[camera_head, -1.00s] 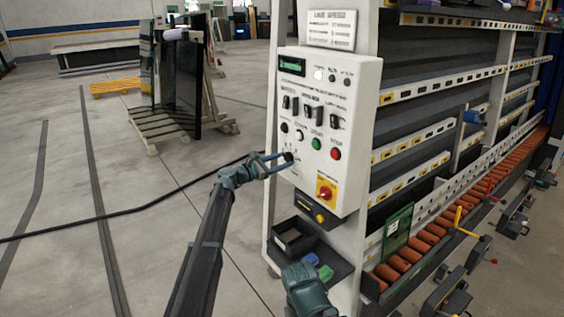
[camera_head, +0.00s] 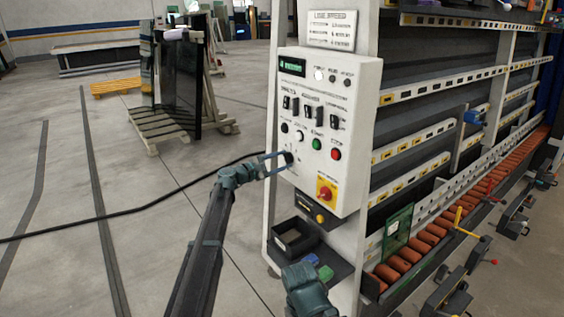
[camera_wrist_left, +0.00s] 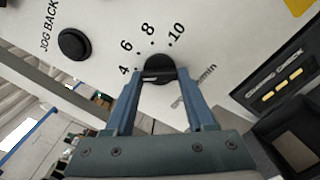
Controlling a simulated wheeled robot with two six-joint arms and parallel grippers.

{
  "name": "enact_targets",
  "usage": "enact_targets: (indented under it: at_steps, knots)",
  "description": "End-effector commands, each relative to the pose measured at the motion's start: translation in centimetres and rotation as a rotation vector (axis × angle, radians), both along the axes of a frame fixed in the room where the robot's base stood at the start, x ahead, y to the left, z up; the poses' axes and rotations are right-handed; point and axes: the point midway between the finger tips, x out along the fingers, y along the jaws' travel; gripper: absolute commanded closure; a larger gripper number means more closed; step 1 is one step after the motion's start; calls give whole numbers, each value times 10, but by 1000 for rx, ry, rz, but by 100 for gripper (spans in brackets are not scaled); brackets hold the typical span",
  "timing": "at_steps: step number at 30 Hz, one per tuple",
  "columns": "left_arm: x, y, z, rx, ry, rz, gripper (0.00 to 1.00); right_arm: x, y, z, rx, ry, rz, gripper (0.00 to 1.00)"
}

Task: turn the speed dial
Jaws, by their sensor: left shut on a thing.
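The black speed dial (camera_wrist_left: 158,67) is on the white panel, with 4, 6, 8 and 10 printed around it in the left wrist view. In the head view the dial (camera_head: 288,158) is low on the left of the control panel. My left gripper (camera_head: 283,160) has its two blue fingers on either side of the dial, shut on it; the left wrist view shows the fingertips (camera_wrist_left: 158,74) at the dial. The fingers hide part of the dial. My right arm's teal wrist part (camera_head: 306,290) is at the bottom; its fingers cannot be made out.
The control panel (camera_head: 353,112) carries a green display, switches, buttons and a red-and-yellow switch (camera_head: 326,190) below right of the dial. A black tray (camera_head: 294,238) and small green and blue blocks lie below. The JOG BACK button (camera_wrist_left: 73,44) is beside the dial.

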Motion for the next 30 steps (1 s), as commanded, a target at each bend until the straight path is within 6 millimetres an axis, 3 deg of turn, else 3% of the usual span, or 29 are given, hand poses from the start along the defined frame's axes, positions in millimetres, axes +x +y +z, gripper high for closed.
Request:
enact_targets:
  at_steps: [12, 13, 18, 30]
  knots:
    - [-1, 0, 0, 6, -6, -1, 100, 0, 0, 0, 0, 0, 0, 50]
    - [-1, 0, 0, 6, -6, -1, 43, 0, 0, 0, 0, 0, 0, 50]
    - [-1, 0, 0, 5, -6, -1, 15, 0, 0, 0, 0, 0, 0, 50]
    - [-7, 8, 0, 5, -5, 1, 15, 0, 0, 0, 0, 0, 0, 50]
